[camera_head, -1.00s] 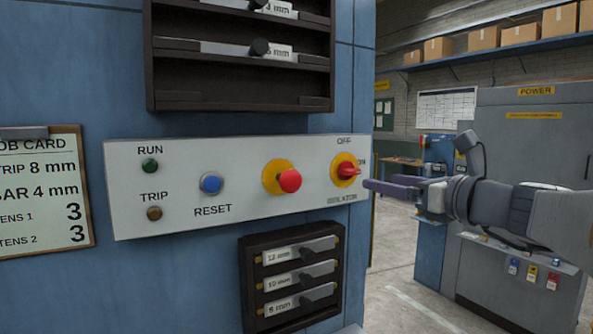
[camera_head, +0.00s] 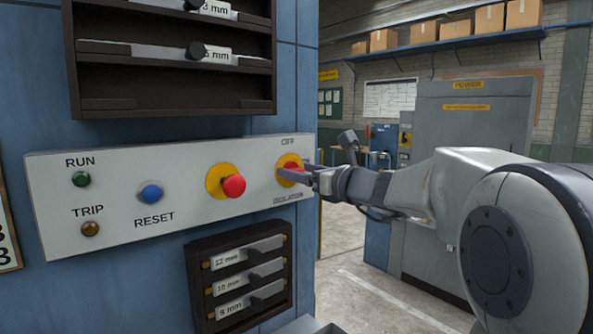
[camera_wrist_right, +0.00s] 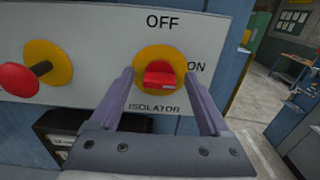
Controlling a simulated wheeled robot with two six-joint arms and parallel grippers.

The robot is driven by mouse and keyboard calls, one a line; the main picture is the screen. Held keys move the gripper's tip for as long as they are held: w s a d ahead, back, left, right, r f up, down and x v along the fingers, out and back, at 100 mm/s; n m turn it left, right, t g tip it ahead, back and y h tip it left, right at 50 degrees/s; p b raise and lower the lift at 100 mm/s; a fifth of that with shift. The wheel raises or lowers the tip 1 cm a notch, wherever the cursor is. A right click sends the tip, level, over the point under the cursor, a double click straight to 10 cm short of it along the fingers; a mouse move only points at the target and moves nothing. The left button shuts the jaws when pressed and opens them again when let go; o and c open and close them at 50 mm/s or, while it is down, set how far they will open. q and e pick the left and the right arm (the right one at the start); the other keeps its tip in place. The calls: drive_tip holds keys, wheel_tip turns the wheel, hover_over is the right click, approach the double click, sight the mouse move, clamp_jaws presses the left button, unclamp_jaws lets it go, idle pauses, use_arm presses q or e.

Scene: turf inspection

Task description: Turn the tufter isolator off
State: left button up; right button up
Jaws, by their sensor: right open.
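The isolator is a red handle on a round yellow plate (camera_wrist_right: 159,60), set at the right end of a white control panel (camera_head: 130,190). In the right wrist view the red handle (camera_wrist_right: 159,80) lies level, pointing toward the ON label, with OFF printed above. My right gripper (camera_head: 290,175) is at the isolator, partly covering it in the head view. In the wrist view its two purple fingers (camera_wrist_right: 160,88) are open, one on each side of the handle. I cannot tell whether they touch it. My left gripper is not in view.
A red mushroom button on a yellow plate (camera_head: 231,185) sits left of the isolator. A blue reset button (camera_head: 151,193) and two lamps are farther left. Below is a dark rack (camera_head: 205,270) of labelled bars. Open floor lies to the right, before a grey power cabinet (camera_head: 470,120).

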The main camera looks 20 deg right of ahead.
clamp_jaws()
drive_tip(key=shift+s+a+f+n+b, duration=0.1)
drive_tip(key=shift+f+n+b, duration=0.05)
drive_tip(key=shift+n+b, duration=4.5)
drive_tip(key=shift+a+f+n+b, duration=0.1)
drive_tip(key=shift+f+n+b, duration=0.05)
drive_tip(key=shift+n+b, duration=4.5)
drive_tip(key=shift+b, duration=0.55)
unclamp_jaws()
drive_tip(key=shift+r, duration=0.1)
